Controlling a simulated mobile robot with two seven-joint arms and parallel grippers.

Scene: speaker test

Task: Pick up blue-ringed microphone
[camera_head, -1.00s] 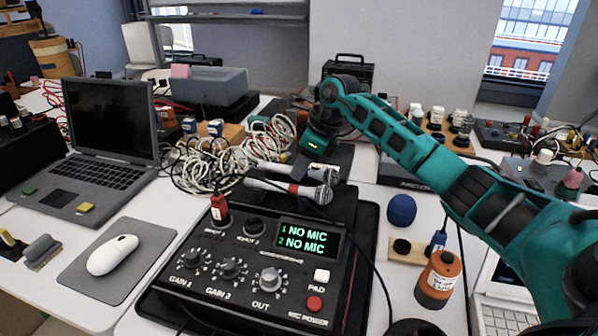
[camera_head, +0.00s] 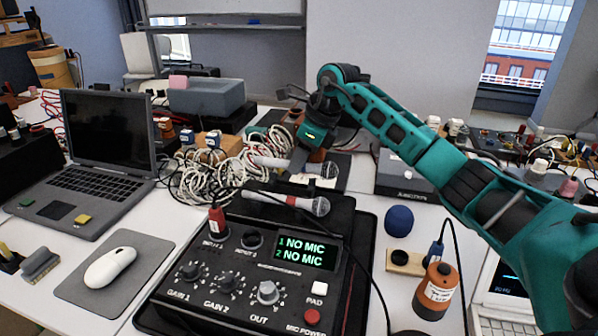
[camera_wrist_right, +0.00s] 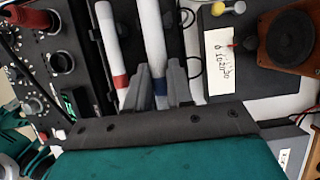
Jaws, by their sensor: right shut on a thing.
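The blue-ringed microphone (camera_wrist_right: 152,42) has a white handle and a dark blue ring, seen in the right wrist view. In the head view it shows as the farther white handle (camera_head: 268,162), above the stand. My right gripper (camera_wrist_right: 160,90) is shut on it around the ring end; in the head view this gripper (camera_head: 298,162) reaches down onto it and hides part of it. A red-ringed microphone (camera_head: 262,197) lies on the dark stand in front; it also shows in the wrist view (camera_wrist_right: 110,42), left of the held one. My left gripper is not in view.
The mixer (camera_head: 232,285) with a "NO MIC" display stands in front. Tangled white cables (camera_head: 225,165) lie left of the microphones. A blue foam ball (camera_head: 399,221) and an orange bottle (camera_head: 437,291) stand right. A laptop (camera_head: 88,185) is at left.

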